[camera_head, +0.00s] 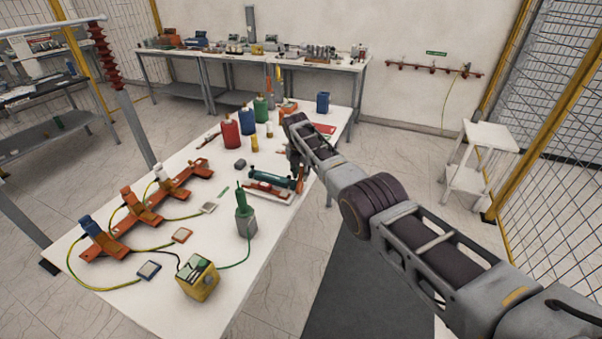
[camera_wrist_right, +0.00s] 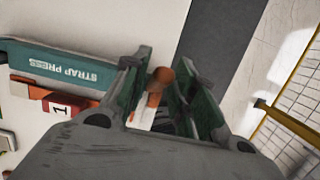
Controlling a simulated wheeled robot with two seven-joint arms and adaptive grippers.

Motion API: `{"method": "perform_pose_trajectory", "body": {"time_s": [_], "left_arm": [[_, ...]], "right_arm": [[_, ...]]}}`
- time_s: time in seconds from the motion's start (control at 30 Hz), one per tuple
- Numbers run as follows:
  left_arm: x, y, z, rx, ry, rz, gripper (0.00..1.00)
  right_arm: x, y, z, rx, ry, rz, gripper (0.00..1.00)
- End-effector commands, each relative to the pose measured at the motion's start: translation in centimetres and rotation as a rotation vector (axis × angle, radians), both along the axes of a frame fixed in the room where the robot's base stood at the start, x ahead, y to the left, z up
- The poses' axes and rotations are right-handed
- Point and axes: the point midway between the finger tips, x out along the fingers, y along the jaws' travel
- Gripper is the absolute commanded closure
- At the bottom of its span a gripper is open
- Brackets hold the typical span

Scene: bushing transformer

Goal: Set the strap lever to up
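The strap press is a dark green bar-shaped device (camera_head: 268,179) with an orange-red lower part, on a white tray at the table's right edge. In the right wrist view its green body (camera_wrist_right: 62,66), lettered "STRAP PRESS", lies at the left. An orange-brown round-ended lever (camera_wrist_right: 161,76) shows between the fingers of my right gripper (camera_wrist_right: 160,70). These fingers look apart, one on each side of the lever; I cannot tell whether they touch it. My left gripper is not in view.
On the white table (camera_head: 135,308) stand red (camera_head: 230,132), blue and green bottles behind the press. A green-topped grey block (camera_head: 245,216), a yellow meter (camera_head: 198,278) and orange bushing rails (camera_head: 140,215) with cables lie left and in front.

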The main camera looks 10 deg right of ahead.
Motion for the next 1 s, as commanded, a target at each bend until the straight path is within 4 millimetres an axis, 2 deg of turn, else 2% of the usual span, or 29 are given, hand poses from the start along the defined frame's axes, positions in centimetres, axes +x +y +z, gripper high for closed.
{"method": "perform_pose_trajectory", "body": {"time_s": [0.57, 1.0], "left_arm": [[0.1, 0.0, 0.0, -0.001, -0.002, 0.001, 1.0], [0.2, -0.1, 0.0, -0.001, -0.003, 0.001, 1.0]], "right_arm": [[-0.2, 0.2, 0.0, 0.002, 0.005, 0.001, 0.61], [-0.6, 0.4, 2.1, 0.001, 0.005, 0.001, 0.61]]}}
